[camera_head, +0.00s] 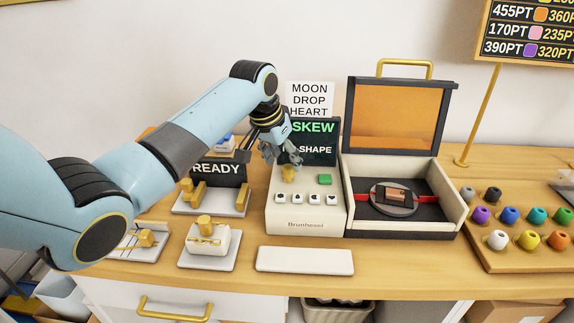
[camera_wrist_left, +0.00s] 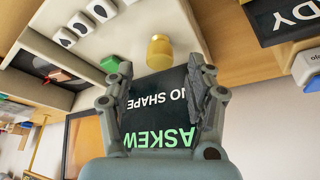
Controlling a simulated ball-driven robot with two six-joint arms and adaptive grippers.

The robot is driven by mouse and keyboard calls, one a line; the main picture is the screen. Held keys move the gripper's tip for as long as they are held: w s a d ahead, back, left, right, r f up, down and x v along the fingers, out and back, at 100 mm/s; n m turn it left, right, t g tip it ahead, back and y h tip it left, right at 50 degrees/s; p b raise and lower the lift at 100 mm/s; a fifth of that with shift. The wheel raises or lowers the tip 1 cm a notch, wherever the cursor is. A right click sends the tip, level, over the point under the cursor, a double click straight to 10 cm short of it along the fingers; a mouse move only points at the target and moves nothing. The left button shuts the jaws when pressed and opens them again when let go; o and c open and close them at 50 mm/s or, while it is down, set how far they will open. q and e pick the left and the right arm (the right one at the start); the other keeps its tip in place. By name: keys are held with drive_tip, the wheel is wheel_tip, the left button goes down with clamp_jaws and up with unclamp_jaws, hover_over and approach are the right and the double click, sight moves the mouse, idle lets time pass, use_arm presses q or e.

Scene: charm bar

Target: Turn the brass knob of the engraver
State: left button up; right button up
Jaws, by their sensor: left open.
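The engraver (camera_head: 303,223) is a cream box on the counter, with a dark screen reading ASKEW and NO SHAPE, a row of shape buttons (camera_head: 306,198) and a green button (camera_head: 325,179). Its brass knob (camera_head: 289,174) stands on the top panel near the screen; in the left wrist view the knob (camera_wrist_left: 160,52) lies just beyond and between my fingertips. My left gripper (camera_head: 283,162) is open, above and behind the knob in the head view, in front of the screen. Its fingers look clear of the knob; the exact gap is hard to tell. My right gripper is not in view.
The engraver's open chamber (camera_head: 448,197) holds a dark piece on a round plate (camera_head: 395,208). A READY device (camera_head: 216,170) stands to the left. A white block with a brass knob (camera_head: 207,239) and a blank white tray (camera_head: 305,260) are in front. Coloured beads fill a right-hand board.

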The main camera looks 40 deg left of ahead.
sight(287, 168)
use_arm(q)
drive_tip(key=shift+x, duration=1.75)
